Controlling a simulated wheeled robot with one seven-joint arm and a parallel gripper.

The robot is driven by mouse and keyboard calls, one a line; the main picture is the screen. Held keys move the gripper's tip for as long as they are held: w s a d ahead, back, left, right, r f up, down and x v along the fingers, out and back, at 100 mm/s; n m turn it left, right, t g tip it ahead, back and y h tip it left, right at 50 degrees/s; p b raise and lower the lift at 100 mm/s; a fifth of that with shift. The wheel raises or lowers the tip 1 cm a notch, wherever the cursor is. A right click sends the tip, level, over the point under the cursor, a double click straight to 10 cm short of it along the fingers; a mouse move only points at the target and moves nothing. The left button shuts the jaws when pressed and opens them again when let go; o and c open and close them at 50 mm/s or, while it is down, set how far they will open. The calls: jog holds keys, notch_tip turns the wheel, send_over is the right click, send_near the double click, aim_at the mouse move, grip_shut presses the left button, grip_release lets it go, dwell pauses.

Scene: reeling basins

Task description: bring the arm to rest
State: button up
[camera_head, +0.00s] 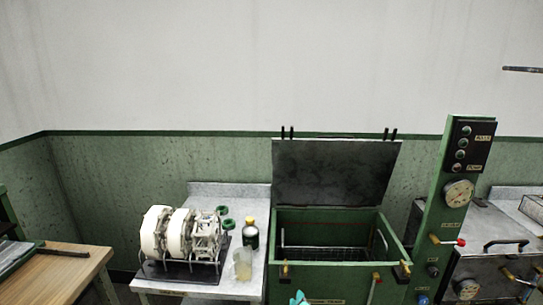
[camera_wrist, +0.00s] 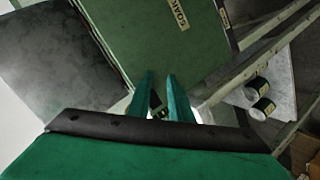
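My gripper (camera_head: 298,298) shows in the head view only as a small teal tip at the bottom edge, in front of the green basin (camera_head: 322,283). The rest of my arm is out of that view. In the wrist view two teal fingers of my gripper (camera_wrist: 160,76) point away from the camera with a gap between them and nothing seen held. Beyond them is a green panel (camera_wrist: 150,42) with a label reading SOAK.
The basin's dark lid (camera_head: 335,172) stands raised. To its left a grey table (camera_head: 190,289) bears a white reel machine (camera_head: 180,235), a yellow-capped bottle (camera_head: 250,236) and a beaker (camera_head: 243,264). A green gauge post (camera_head: 437,225) stands right. A wooden table (camera_head: 75,268) is far left.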

jog(key=s+a+f+m, duration=0.2)
jog(key=s+f, duration=0.2)
jog(key=s, duration=0.4)
jog(key=s+a+f+m+t+y, duration=0.15)
jog(key=s+f, duration=0.25)
jog(key=s, duration=0.4)
jog(key=s+a+f+m+h, duration=0.1)
jog(key=s+a+f, duration=0.25)
jog(key=s, duration=0.45)
jog(key=s+r+m, duration=0.2)
jog(key=s+r, duration=0.2)
jog(key=s, duration=0.9)
jog(key=s+r+m+t+y, duration=0.1)
jog(key=s+r+m, duration=0.2)
jog(key=s, duration=0.9)
jog(key=shift+s+a+r, duration=0.3)
jog(key=shift+s+r, duration=0.1)
jog(key=shift+r, duration=0.2)
jog(key=shift+s+a, duration=0.1)
